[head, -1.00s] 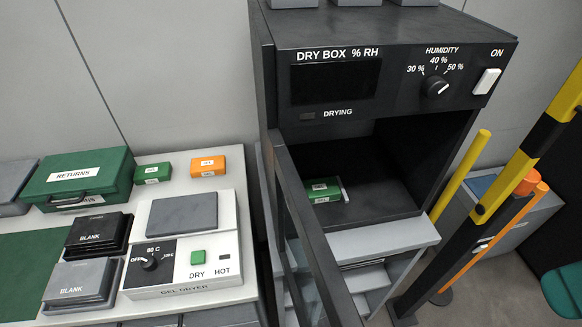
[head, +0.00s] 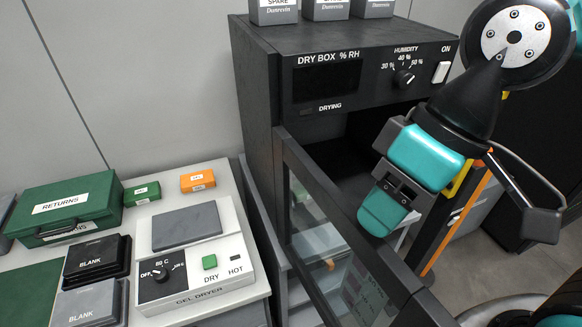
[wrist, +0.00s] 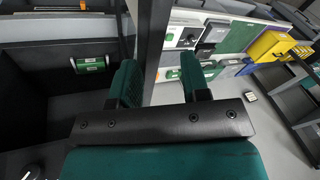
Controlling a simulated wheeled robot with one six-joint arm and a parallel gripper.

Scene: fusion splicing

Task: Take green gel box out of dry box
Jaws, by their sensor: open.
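The green gel box (wrist: 90,65), with a white label, lies on the floor inside the dry box (head: 257,120). In the head view a trace of green shows through the door glass; the rest is hidden. The dry box door (head: 330,225) stands open toward the front.
The table on the left holds a gel dryer (head: 190,240), a green RETURNS case (head: 65,208), small green (head: 142,193) and orange (head: 197,181) boxes, and BLANK boxes (head: 95,257). Grey boxes (head: 325,9) stand on top of the dry box. The open door frame is close to my gripper.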

